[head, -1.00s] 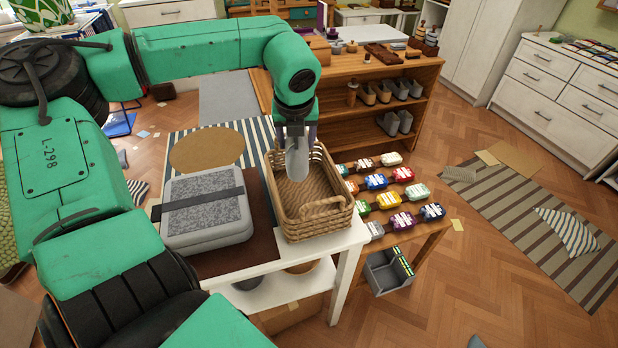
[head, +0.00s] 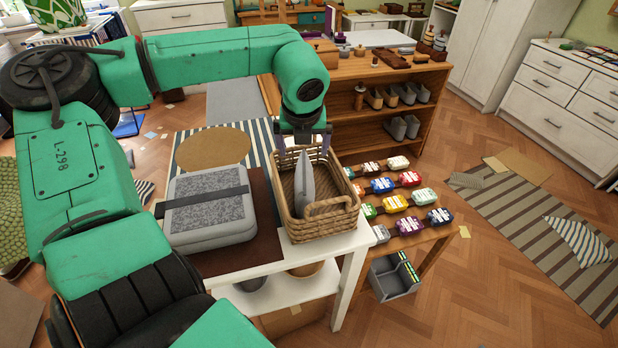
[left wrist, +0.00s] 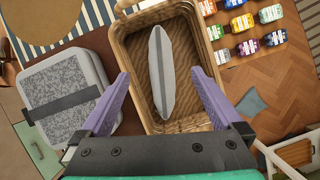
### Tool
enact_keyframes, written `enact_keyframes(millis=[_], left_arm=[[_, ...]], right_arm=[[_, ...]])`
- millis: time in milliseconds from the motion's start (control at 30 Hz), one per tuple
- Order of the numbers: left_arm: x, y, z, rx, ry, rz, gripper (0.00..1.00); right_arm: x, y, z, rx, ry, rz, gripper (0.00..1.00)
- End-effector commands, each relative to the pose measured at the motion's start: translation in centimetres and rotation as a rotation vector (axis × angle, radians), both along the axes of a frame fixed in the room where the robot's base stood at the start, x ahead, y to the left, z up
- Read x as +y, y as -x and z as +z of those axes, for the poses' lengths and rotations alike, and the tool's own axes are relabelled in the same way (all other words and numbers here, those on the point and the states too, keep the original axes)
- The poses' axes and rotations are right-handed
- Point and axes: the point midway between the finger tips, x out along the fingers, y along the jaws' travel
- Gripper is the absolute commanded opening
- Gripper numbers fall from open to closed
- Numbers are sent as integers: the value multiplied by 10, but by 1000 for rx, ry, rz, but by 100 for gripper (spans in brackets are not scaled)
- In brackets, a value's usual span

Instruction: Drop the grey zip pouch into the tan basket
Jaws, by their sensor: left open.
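The grey zip pouch (head: 304,184) is inside the tan basket (head: 325,228), standing on edge with its narrow side up. In the left wrist view the pouch (left wrist: 162,75) lies lengthwise within the basket (left wrist: 200,48), clear of both fingers. My left gripper (head: 304,148) is over the back part of the basket, above the pouch. In the left wrist view its two purple fingers (left wrist: 158,90) are spread wide with nothing between them. My right gripper is not in view.
A grey case with a black strap (head: 208,207) sits left of the basket on a brown mat on the white table (head: 270,258). A round tan mat (head: 212,148) lies behind it. Small colourful packs (head: 395,202) line a low wooden shelf at right.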

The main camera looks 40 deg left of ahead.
Motion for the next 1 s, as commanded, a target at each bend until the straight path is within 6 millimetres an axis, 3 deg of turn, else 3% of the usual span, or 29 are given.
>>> enact_keyframes(millis=[300,433,600,1000], left_arm=[[-22,26,83,-8,-4,0,100],[-29,34,108,-4,-3,1,100],[-33,39,121,-1,-1,-1,100],[-33,38,120,-1,-1,-1,100]], right_arm=[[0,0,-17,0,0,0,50],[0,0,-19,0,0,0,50],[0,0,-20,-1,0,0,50],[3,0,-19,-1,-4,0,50]])
